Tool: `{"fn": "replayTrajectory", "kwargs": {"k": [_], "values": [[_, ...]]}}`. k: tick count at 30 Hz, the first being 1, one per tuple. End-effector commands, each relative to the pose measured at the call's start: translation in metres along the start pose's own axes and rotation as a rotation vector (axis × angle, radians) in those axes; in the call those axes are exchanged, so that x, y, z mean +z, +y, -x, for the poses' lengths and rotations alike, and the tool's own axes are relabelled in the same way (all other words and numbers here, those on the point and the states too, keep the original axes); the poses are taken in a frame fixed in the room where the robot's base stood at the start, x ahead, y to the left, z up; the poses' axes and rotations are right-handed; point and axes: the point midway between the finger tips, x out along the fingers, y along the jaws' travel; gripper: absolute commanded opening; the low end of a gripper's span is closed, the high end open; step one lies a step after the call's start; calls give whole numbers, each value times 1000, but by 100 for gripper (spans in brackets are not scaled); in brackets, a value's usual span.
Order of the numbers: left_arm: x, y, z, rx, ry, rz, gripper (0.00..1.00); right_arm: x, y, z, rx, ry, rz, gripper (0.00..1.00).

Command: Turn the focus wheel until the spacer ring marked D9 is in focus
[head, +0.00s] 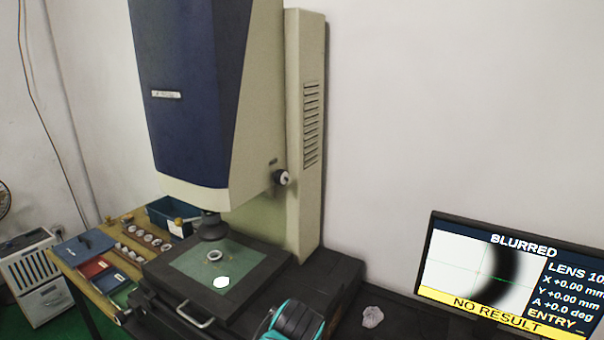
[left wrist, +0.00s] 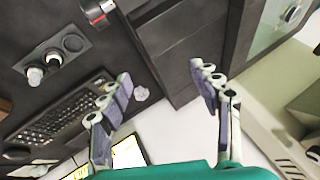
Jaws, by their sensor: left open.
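The focus wheel (head: 281,177), a small pale knob with a dark rim, sits on the right side of the machine's head in the head view. A grey ring (head: 214,256) lies on the glass stage (head: 190,265) under the lens; no marking on it is readable. The monitor (head: 433,262) shows part of a thick dark blurred arc and reads BLURRED and NO RESULT. My left gripper (left wrist: 163,82) is open and empty in the left wrist view, apart from the wheel. In the head view only a teal and black part of my arm shows. My right gripper is not in view.
A crumpled paper ball (head: 372,316) lies on the dark table near the monitor. A keyboard (left wrist: 62,115) shows in the left wrist view. Several rings stand in a wooden rack (head: 148,236) left of the stage, beside coloured trays and a blue bin (head: 165,217).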

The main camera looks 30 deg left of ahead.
Motion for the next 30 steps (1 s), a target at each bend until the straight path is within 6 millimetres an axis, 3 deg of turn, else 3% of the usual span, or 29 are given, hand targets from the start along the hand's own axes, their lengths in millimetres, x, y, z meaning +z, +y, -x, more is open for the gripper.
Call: {"fn": "replayTrajectory", "kwargs": {"k": [11,21,25,30], "values": [[-79,-89,10,-205,-158,-279,63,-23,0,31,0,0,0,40],[-202,-207,8,-532,-495,-674,63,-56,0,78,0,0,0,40],[-244,-237,4,-653,-651,-796,63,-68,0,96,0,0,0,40],[-282,-257,0,-783,-841,-905,63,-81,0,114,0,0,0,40]]}}
